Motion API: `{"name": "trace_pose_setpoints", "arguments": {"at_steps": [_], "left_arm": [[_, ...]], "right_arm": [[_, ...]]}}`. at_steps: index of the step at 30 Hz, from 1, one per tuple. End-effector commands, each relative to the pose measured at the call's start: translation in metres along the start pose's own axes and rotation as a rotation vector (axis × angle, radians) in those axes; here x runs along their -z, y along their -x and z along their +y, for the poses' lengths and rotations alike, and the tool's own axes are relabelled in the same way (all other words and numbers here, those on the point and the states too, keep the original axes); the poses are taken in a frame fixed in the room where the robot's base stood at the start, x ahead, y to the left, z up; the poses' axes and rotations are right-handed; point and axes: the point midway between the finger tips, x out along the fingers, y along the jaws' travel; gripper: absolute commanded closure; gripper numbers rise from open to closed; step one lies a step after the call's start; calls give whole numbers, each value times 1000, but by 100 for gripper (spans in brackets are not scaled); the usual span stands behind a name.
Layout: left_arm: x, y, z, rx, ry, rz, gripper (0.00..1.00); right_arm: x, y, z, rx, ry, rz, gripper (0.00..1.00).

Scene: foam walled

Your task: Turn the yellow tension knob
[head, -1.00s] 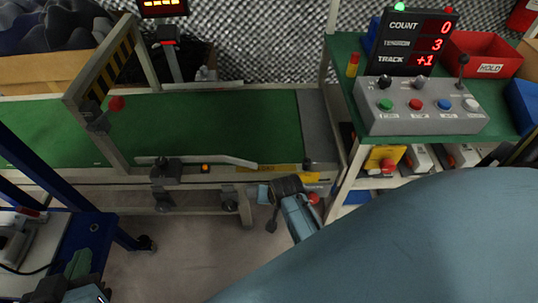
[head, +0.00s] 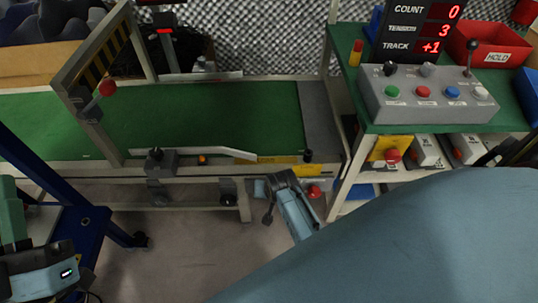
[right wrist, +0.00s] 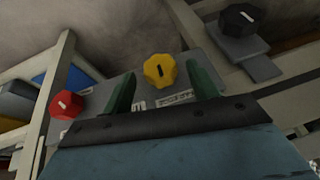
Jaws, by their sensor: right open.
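The yellow tension knob (right wrist: 160,71) shows in the right wrist view, faceted, with a dark mark across its face. It sits on a grey plate with small white labels. My right gripper (right wrist: 161,69) is open, with one green finger on either side of the knob; I cannot tell whether either touches it. In the head view my right gripper (head: 268,188) is at the conveyor's front side, and the yellow knob cannot be made out there. My left gripper (head: 42,270) is at the lower left, its fingers not clear.
A red knob (right wrist: 67,104) is left of the yellow one and a black knob (right wrist: 240,19) is at upper right. The green conveyor belt (head: 220,115) is behind my right gripper. A control box (head: 425,100) stands on the right bench under a display (head: 420,30) reading tension 3.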

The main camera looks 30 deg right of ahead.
Motion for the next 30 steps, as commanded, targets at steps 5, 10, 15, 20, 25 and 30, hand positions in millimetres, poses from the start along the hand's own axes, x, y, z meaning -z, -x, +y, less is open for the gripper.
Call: {"name": "trace_pose_setpoints", "arguments": {"at_steps": [5, 10, 15, 20, 25, 30], "left_arm": [[9, 4, 0, -2, -1, 110, 100], [15, 5, 1, -3, -1, 156, 100], [16, 5, 1, -3, -1, 162, 100], [16, 5, 1, -3, -1, 162, 100], [16, 5, 1, -3, -1, 161, 100], [16, 5, 0, -3, -1, 161, 100]], "right_arm": [[-1, -14, 0, 0, 0, 0, 41], [0, -17, 0, 0, -1, 1, 41], [0, -17, 0, 0, -1, 1, 41], [0, -17, 0, 0, 0, 0, 47], [0, -17, 0, 0, 0, 0, 70], [0, -17, 0, 0, 0, 0, 85]]}}
